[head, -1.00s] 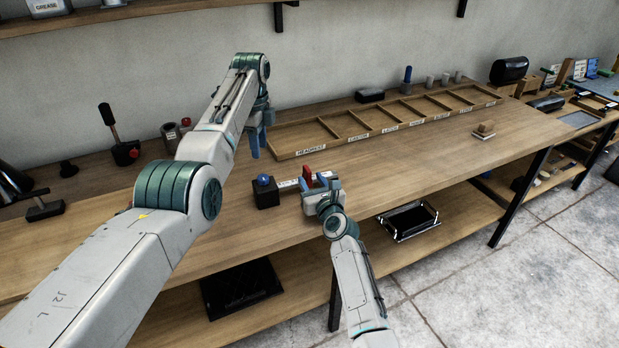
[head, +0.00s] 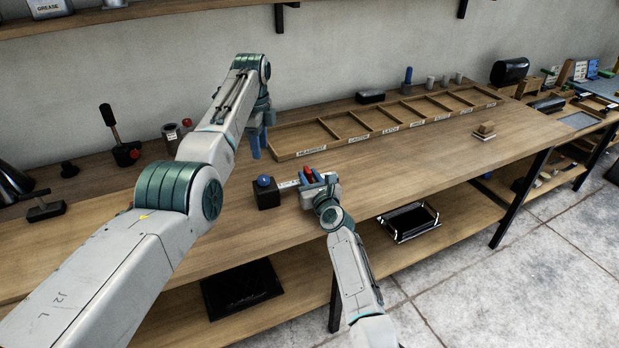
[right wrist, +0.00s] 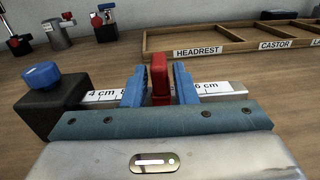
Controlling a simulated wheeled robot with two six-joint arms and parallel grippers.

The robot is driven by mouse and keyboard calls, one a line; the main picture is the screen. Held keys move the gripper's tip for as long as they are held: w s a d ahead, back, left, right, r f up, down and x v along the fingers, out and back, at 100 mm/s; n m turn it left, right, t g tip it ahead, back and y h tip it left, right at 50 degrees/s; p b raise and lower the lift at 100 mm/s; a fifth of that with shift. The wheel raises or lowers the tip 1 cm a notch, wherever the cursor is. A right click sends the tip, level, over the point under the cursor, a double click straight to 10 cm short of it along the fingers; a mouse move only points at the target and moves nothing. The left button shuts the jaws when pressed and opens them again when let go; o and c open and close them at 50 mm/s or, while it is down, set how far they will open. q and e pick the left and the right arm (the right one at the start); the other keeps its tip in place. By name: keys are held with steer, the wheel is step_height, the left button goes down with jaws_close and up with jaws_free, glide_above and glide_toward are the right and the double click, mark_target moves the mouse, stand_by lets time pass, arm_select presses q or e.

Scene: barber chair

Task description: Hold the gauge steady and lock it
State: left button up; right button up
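The gauge has a black block (head: 266,198) with a blue knob (head: 264,182) on top and a white scale (head: 288,185) running right from it. A red slider (right wrist: 159,78) stands on the scale, between the 4 cm and 6 cm marks in the right wrist view. My right gripper (head: 308,175) has its blue fingers on either side of the red slider, with narrow gaps showing in the right wrist view. My left gripper (head: 258,143) hangs above the bench behind the block, fingers down and slightly apart, empty. The knob is clear of both grippers.
A wooden tray (head: 350,137) with labelled compartments lies along the back of the bench. A small wooden block (head: 484,132) sits at the right. Black-handled tools (head: 122,152) stand at the left. The bench front right of my right gripper is clear.

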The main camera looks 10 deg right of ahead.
steer(key=shift+o, duration=1.1)
